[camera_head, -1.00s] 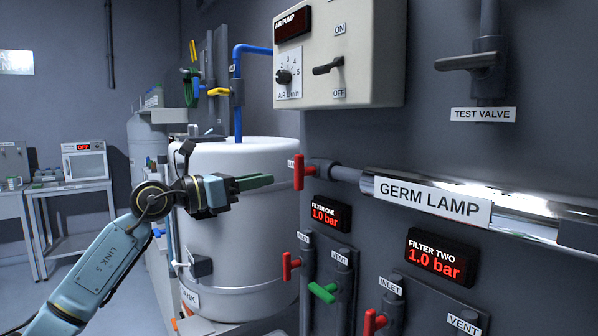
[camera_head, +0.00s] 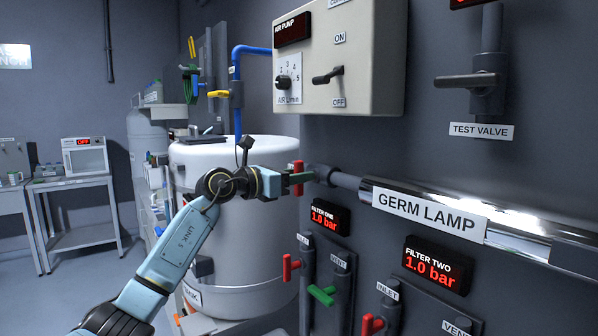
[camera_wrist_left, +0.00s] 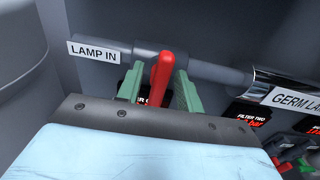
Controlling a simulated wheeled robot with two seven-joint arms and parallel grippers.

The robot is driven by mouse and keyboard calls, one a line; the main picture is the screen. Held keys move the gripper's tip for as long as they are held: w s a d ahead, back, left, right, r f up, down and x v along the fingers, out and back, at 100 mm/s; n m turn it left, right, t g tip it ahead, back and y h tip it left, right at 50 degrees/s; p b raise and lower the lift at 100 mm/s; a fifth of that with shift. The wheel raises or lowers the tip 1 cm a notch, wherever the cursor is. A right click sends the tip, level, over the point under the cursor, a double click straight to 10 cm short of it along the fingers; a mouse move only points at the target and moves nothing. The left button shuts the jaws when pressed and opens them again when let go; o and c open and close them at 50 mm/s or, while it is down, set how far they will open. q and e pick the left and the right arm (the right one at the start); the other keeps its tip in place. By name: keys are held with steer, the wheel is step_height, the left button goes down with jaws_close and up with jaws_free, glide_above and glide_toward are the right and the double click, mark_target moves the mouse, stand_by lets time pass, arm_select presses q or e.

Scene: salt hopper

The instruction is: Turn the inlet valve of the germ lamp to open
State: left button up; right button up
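The germ lamp (camera_head: 430,212) is a shiny tube on the wall at the right, and it also shows in the left wrist view (camera_wrist_left: 297,98). Its inlet valve has a red handle (camera_head: 298,168) on a grey pipe at the tube's left end. In the left wrist view the red handle (camera_wrist_left: 161,72) points down from the pipe, beside a "LAMP IN" label (camera_wrist_left: 93,51). My left gripper (camera_head: 300,178) is at the handle. Its green fingers stand apart, one on each side of the handle, with gaps visible. My right gripper is out of view.
A white tank (camera_head: 240,245) stands behind my left arm. Below the lamp are red and green filter valves (camera_head: 322,294) and pressure displays (camera_head: 436,265). The air pump box (camera_head: 350,60) hangs above, with a test valve (camera_head: 470,82) to its right.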

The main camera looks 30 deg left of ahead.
arm_select(q)
steer(key=shift+w+d, duration=0.1)
steer(key=shift+w, duration=0.15)
jaws_close()
